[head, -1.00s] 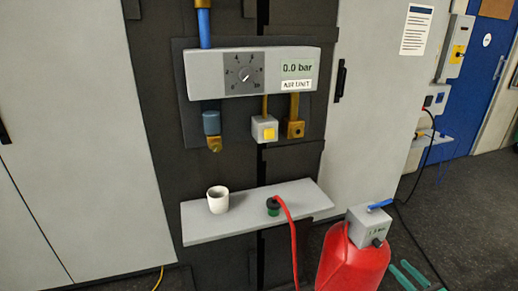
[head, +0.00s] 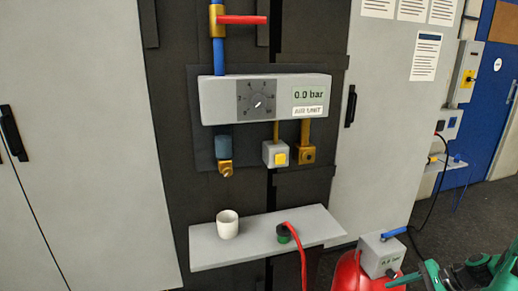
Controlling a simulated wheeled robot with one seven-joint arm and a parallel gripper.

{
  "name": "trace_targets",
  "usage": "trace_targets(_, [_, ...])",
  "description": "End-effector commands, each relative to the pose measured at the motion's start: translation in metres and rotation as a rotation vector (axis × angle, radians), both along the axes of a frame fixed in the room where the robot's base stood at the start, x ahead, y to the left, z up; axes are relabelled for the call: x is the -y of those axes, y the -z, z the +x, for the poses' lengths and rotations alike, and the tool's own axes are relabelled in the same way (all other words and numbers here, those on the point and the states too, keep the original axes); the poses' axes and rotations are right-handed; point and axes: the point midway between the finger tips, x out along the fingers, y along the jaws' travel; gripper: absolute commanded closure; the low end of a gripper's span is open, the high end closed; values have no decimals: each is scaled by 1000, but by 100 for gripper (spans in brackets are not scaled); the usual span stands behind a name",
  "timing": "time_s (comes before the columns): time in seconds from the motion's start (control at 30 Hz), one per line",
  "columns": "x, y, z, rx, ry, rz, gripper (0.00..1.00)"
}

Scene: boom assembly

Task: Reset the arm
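My gripper (head: 416,277) is at the bottom right edge in the head view, with its green fingers in front of the red tank. The two fingers look apart and nothing shows between them. The lower part of the gripper and much of the arm are cut off by the picture's edge. The gripper is to the right of the shelf, clear of the air unit, the cup and the red hose.
The grey air unit (head: 265,98) reads 0.0 bar. Below it, a shelf (head: 215,254) bears a white cup (head: 228,224) and a red hose's (head: 300,250) green-and-black end. A red tank (head: 347,275) with a grey gauge box (head: 381,254) stands at the lower right.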

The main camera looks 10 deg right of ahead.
Motion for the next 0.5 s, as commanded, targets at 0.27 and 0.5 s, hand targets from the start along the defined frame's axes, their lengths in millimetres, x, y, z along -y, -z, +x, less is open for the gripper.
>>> trace_targets(0.27, [-22, -57, -12, -62, -289, -226, 57])
trace_targets(0.5, [-41, -110, -27, -96, -504, -394, 57])
